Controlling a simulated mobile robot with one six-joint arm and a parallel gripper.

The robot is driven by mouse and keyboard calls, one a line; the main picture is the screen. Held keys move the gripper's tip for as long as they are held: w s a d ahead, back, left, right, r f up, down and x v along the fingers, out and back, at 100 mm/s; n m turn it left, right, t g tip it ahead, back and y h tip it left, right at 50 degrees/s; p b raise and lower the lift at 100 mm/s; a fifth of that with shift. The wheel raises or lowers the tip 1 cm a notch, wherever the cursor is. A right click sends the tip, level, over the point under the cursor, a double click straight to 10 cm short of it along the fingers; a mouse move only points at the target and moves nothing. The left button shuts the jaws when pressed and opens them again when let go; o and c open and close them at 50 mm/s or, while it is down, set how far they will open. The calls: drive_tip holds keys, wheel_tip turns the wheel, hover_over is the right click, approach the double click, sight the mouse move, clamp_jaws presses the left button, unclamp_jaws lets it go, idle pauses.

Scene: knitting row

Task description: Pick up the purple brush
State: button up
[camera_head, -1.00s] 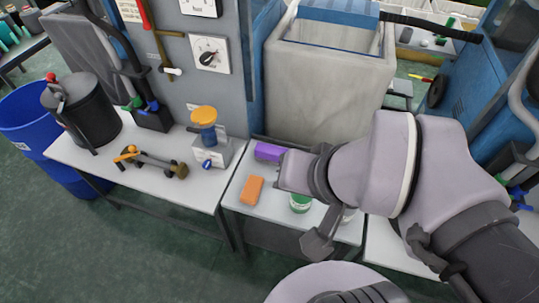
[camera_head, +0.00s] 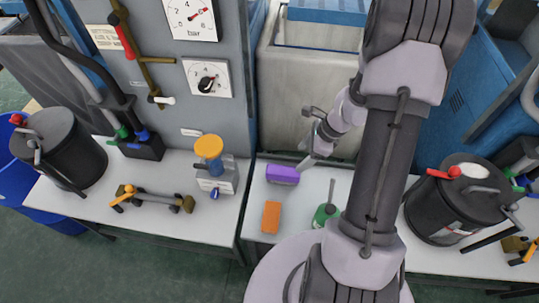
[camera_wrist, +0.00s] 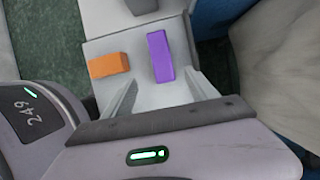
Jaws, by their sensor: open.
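The purple brush (camera_head: 283,174) lies on the white table as a plain purple block, near the grey tank at the back. It also shows in the wrist view (camera_wrist: 159,57), beyond my fingers and roughly between their lines. My gripper (camera_head: 307,161) is beside the brush, on its right in the head view, with a pale finger near its right end. In the wrist view my gripper (camera_wrist: 163,80) is open, its two fingers apart with nothing between them. I cannot tell the exact height above the table.
An orange block (camera_head: 271,217) lies in front of the brush, and a green item (camera_head: 326,215) stands to its right. A grey tank (camera_head: 310,95) rises close behind. A yellow-topped device (camera_head: 209,150) stands left; a black pot (camera_head: 455,205) stands right.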

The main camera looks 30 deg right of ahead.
sight(287, 171)
drive_tip(key=b+x, duration=0.1)
drive_tip(key=x, duration=0.2)
drive_tip(key=b+x, duration=0.1)
drive_tip(key=x, duration=0.2)
drive_tip(key=b+x, duration=0.2)
drive_tip(key=x, duration=0.2)
drive_tip(key=shift+s+f, duration=0.2)
drive_tip(key=shift+s, duration=0.05)
drive_tip(key=b+x, duration=0.2)
drive_tip(key=x, duration=0.1)
drive_tip(key=b+x, duration=0.1)
drive_tip(key=x, duration=0.1)
drive_tip(key=shift+w+d+f, duration=0.1)
drive_tip(key=shift+w+d, duration=0.05)
drive_tip(key=shift+w, duration=0.2)
drive_tip(key=shift+f, duration=0.1)
clamp_jaws()
